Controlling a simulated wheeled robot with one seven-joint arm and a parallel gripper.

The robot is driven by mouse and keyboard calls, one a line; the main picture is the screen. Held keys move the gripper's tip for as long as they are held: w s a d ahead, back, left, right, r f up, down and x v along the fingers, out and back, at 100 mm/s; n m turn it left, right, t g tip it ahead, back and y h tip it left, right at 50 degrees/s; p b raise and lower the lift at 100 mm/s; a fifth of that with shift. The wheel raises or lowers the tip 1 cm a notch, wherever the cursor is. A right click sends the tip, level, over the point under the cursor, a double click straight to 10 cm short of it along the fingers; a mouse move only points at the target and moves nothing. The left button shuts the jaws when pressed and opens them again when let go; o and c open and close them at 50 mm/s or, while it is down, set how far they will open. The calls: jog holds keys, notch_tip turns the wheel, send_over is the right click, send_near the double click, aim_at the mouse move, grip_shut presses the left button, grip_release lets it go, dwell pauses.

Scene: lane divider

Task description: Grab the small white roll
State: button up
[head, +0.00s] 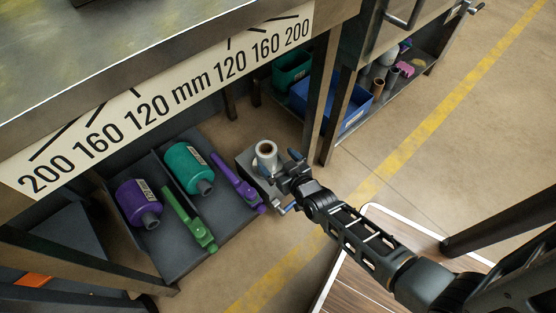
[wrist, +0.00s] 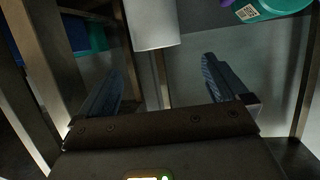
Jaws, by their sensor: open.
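The small white roll (head: 266,157) stands upright on a grey metal block or ledge under the bench in the head view. In the wrist view the white roll (wrist: 152,24) shows at the top, between and beyond the fingertips. My gripper (head: 285,178) is right beside the roll, on its lower right side. In the wrist view my gripper (wrist: 168,78) is open, one finger at each side, with nothing between the fingers. The roll's top end is cut off in the wrist view.
A lower shelf (head: 228,208) left of the roll holds a purple bottle (head: 138,203), a teal bottle (head: 188,168), a green tool (head: 188,220) and a purple tool (head: 238,182). A blue bin (head: 335,103) stands behind. Bench legs (head: 318,90) rise nearby. Open floor lies right.

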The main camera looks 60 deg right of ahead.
aim_at(264, 146)
jog(key=shift+w+d+f+b, duration=0.6)
jog(key=shift+w+d+f, duration=0.35)
jog(key=shift+w+d, duration=0.25)
jog(key=x, duration=0.1)
jog(key=b+x, duration=0.2)
jog(key=x, duration=0.1)
jog(key=shift+w+a+f, duration=0.1)
jog(key=shift+w+a, duration=0.1)
jog(key=shift+a, duration=0.1)
jog(key=shift+w+d+f, duration=0.1)
jog(key=shift+w+d, duration=0.15)
jog(key=shift+w, duration=0.25)
jog(key=shift+c, duration=0.3)
jog(key=c, duration=1)
